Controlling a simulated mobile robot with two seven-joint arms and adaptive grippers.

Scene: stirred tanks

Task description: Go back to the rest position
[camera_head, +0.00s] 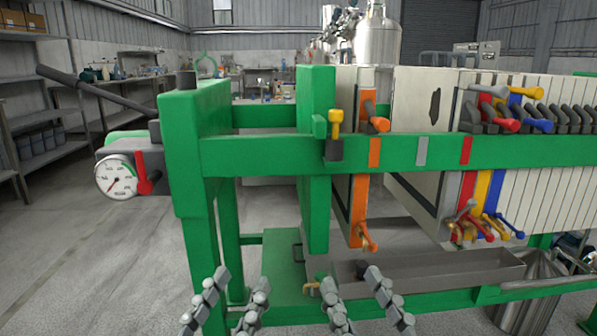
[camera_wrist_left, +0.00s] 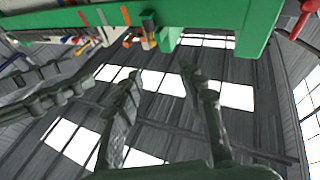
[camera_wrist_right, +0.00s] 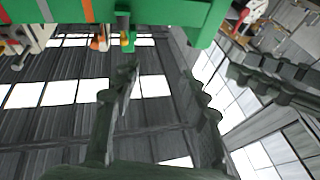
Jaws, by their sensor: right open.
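My left gripper (camera_head: 241,279) is at the bottom of the head view, fingers pointing up and apart, with nothing between them. My right gripper (camera_head: 350,277) is beside it on the right, also open and empty. Both stand in front of the green press frame (camera_head: 250,155), below its long rail. In the left wrist view my left gripper (camera_wrist_left: 160,72) shows a clear gap between its fingers. In the right wrist view my right gripper (camera_wrist_right: 160,72) shows the same, with the other gripper's fingers at the right edge.
The filter press has white plates (camera_head: 545,190) with coloured handles at the right. A round gauge (camera_head: 117,177) with a red lever sits at the left end of the frame. A grey trough (camera_head: 440,268) lies below the plates. Open floor (camera_head: 90,270) is at the left.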

